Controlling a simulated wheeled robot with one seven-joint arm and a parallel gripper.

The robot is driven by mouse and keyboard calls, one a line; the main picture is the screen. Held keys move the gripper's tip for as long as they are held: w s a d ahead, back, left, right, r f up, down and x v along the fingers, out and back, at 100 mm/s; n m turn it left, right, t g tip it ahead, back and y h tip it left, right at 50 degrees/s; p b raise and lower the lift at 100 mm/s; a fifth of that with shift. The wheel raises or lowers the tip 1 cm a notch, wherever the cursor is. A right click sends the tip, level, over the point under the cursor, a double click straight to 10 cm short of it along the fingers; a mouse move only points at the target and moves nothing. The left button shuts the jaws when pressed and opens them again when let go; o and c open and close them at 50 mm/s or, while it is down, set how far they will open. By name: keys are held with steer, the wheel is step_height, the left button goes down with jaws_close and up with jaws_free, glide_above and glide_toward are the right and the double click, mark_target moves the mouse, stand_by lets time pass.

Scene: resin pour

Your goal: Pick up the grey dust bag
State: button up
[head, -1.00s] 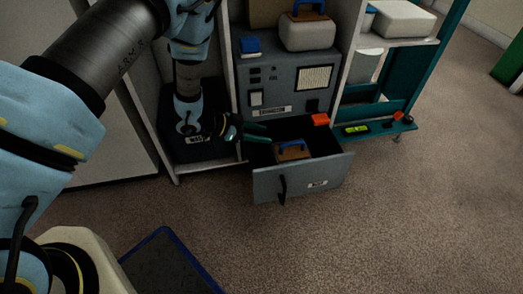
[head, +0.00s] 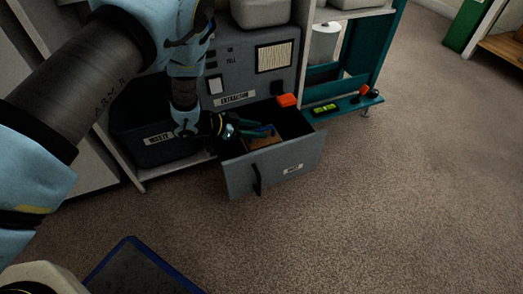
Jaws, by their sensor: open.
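The dust bag (head: 264,142) sits inside the open drawer (head: 272,172). I see its brown top and part of its blue handle; its body is hidden by the drawer walls. My gripper (head: 268,129) reaches in from the left, with its teal fingers at the blue handle. The fingers are open and overlap the handle in the picture; I cannot tell whether they touch it or have it between them.
A teal shelf (head: 345,104) holds a yellow-green level (head: 325,109).

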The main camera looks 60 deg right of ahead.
steer(key=shift+s+d+f, duration=0.15)
steer(key=shift+d, duration=0.1)
steer(key=shift+c, duration=0.4)
jaws_close()
stand_by(0.9)
